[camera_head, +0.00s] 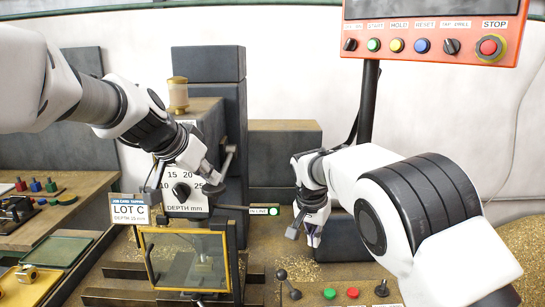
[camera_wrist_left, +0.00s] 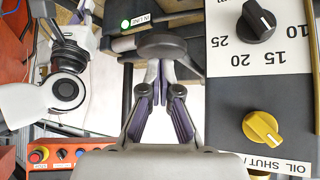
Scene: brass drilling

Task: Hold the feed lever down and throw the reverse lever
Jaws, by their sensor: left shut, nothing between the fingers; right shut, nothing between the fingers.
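A lever with a dark grey end (camera_head: 230,149) sticks out at the right side of the drill head, probably the feed lever. My left gripper (camera_head: 213,176) is shut and empty, close beside it. In the left wrist view a rounded dark grey lever end (camera_wrist_left: 162,45) lies just past my left fingertips (camera_wrist_left: 160,76); I cannot tell if they touch. A small lever with dark ball ends (camera_head: 288,284) stands on the front panel, probably the reverse lever. My right gripper (camera_head: 304,234) is shut and empty, above and behind that lever, apart from it.
A clear yellow-framed guard (camera_head: 186,233) stands below the depth dial (camera_head: 181,191). Green (camera_head: 330,293) and red (camera_head: 353,292) buttons sit right of the small lever. A lit green lamp (camera_head: 274,211) is by the drill head. An orange control panel (camera_head: 430,46) hangs at upper right.

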